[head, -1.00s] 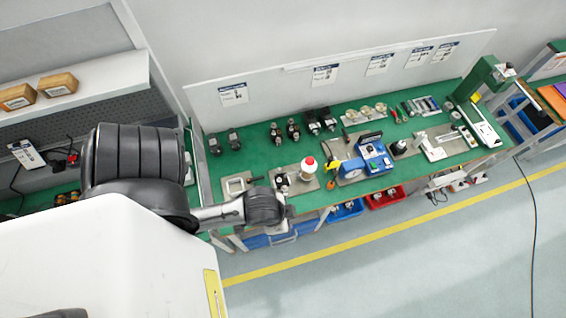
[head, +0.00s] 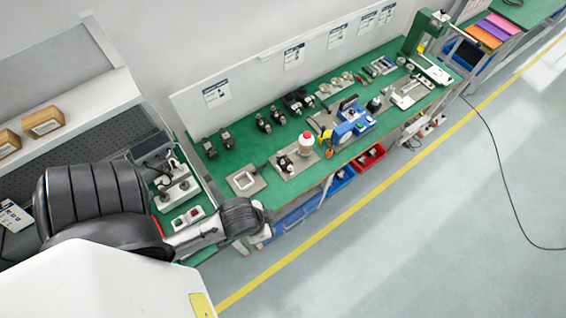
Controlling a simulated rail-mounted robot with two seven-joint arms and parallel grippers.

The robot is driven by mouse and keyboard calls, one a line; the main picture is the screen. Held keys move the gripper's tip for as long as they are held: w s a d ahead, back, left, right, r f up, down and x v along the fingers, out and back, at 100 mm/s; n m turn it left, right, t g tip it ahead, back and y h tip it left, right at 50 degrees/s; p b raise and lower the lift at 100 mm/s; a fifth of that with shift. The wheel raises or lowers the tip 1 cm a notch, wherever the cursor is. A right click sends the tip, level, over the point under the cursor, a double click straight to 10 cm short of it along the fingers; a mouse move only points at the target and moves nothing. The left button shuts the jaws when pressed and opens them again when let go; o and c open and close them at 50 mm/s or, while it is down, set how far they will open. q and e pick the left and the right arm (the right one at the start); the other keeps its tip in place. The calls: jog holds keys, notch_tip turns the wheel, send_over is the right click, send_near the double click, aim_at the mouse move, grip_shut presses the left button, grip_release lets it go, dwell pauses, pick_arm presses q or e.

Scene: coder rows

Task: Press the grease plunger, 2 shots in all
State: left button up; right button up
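A white container with a red top (head: 306,143) stands upright on a grey plate on the green bench; it looks like the grease dispenser with its plunger, though it is small here. My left arm comes in from the lower left. Its dark wrist ends at the near left part of the bench, with a small grey end, my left gripper (head: 262,234), mostly hidden; its fingers cannot be made out. It is apart from the container, to its lower left. My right gripper is not in view.
The green bench (head: 228,163) carries a square grey fixture (head: 245,181), a blue device (head: 352,124), several dark motor-like parts and a green press (head: 425,45) at the far end. Blue and red bins (head: 370,158) sit below the front edge.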

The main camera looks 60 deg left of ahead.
pick_arm(q)
jog(key=shift+s+f, duration=0.1)
jog(key=shift+s, duration=0.15)
jog(key=shift+c, duration=0.3)
grip_shut()
dwell(1.4)
